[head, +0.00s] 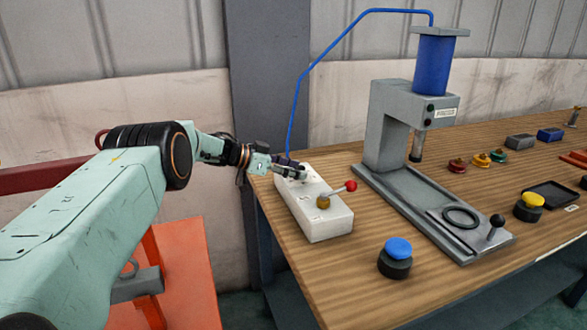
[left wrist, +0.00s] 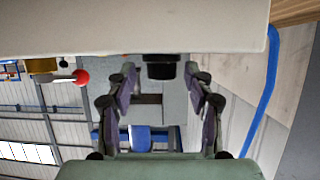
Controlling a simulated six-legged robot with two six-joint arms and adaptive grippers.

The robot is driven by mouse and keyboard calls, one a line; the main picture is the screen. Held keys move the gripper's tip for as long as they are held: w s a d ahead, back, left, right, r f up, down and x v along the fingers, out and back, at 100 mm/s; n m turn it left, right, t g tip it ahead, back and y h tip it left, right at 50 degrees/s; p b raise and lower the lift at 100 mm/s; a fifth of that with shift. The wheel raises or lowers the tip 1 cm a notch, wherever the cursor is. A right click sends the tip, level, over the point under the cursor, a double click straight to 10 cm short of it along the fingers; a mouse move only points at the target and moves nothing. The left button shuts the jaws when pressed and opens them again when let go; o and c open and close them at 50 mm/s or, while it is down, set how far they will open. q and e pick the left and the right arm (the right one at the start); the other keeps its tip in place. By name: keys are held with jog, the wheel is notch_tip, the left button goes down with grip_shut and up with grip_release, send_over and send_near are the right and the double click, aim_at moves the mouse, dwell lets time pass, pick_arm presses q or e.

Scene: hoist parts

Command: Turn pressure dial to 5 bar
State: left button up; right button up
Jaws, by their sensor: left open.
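The white box (head: 318,207) sits at the table's left end. In the left wrist view its face (left wrist: 130,25) fills the top. A black round knob (left wrist: 161,70), which looks like the pressure dial, sticks out from it. My left gripper (head: 298,171) is over the far end of the box and hides the dial in the head view. In the left wrist view my left gripper (left wrist: 161,80) is open, its fingers on either side of the knob with gaps on both sides. A brass valve (head: 323,202) with a red-tipped lever (head: 350,186) is on the near half.
A grey press (head: 385,130) with a blue cylinder (head: 433,65) stands right of the box. A blue hose (head: 297,95) rises behind my gripper. A blue button (head: 397,248) and a yellow one (head: 530,200) stand near the front edge. Small coloured parts lie farther back.

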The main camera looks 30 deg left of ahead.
pick_arm(q)
jog(key=shift+a+r, duration=0.1)
jog(key=shift+a, duration=0.05)
jog(key=shift+s+a+r, duration=0.3)
jog(key=shift+s+a, duration=0.1)
jog(key=v, duration=0.6)
